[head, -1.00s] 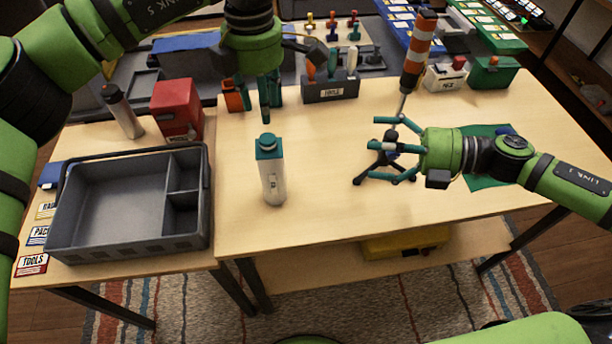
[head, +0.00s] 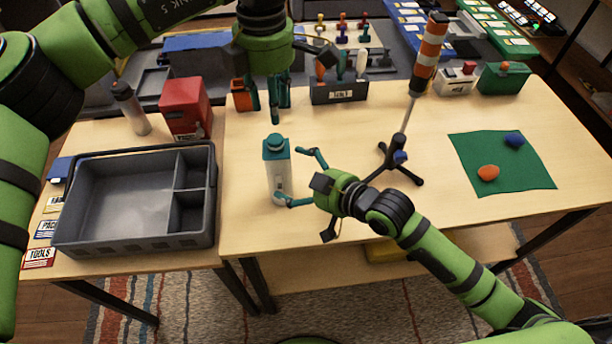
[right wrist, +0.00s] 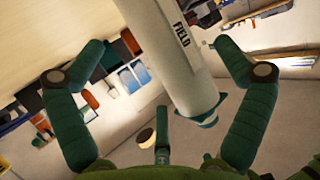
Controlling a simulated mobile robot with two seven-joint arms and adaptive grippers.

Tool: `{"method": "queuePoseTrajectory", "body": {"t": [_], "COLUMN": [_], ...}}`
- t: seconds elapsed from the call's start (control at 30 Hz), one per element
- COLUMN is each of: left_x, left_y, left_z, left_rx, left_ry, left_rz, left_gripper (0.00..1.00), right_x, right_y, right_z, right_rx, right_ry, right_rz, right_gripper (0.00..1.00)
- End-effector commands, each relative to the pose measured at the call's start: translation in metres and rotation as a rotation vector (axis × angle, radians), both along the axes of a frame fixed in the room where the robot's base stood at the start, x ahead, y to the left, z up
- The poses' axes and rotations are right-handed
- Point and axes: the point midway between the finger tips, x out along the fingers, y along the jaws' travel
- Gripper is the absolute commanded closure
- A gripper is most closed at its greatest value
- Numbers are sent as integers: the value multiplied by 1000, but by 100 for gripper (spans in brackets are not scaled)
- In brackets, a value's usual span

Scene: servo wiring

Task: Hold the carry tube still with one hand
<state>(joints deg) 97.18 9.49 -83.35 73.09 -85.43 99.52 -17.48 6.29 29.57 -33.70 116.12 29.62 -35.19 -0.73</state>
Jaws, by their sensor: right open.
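The carry tube (head: 279,182) is a white upright cylinder with a teal cap, standing on the table left of centre. In the right wrist view the tube (right wrist: 172,55), lettered "FIELD", passes between the spread fingers. My right gripper (head: 301,177) is open, at the tube's right side, with its fingertips reaching toward either side of the tube. It does not clearly touch the tube; the exact gap cannot be told. My left gripper (head: 268,105) hangs fingers down, higher up and behind the tube in the picture, its fingers apart and nothing between them.
A grey tray (head: 130,195) stands on the left, with a red box (head: 186,107) and a grey bottle (head: 131,108) behind it. A striped pole (head: 428,55) on a black tripod stands right of the tube. A green mat (head: 500,160) bears orange and blue pieces.

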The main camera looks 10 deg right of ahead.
Motion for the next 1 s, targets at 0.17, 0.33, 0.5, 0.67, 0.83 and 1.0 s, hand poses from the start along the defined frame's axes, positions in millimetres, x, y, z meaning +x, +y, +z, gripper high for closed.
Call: {"method": "queuePoseTrajectory", "body": {"t": [0.17,0.33,0.5,0.67,0.83,1.0], "left_x": [0,0,0,0,0,0], "left_y": [0,0,0,0,0,0], "left_z": [0,0,0,0,0,0], "left_rx": [0,0,0,0,0,0], "left_ry": [0,0,0,0,0,0], "left_rz": [0,0,0,0,0,-1], "left_gripper": [61,61,61,61,61,49], "right_x": [20,32,36,37,36,36], "right_y": [18,28,32,32,32,32], "right_z": [-9,-17,-20,-20,-20,-20], "right_rx": [0,-1,-3,-3,-3,-3], "right_ry": [-2,-3,-4,-4,-4,-4], "right_rz": [-1,-2,0,0,-1,-1], "right_gripper": [0,0,0,0,48,61]}}
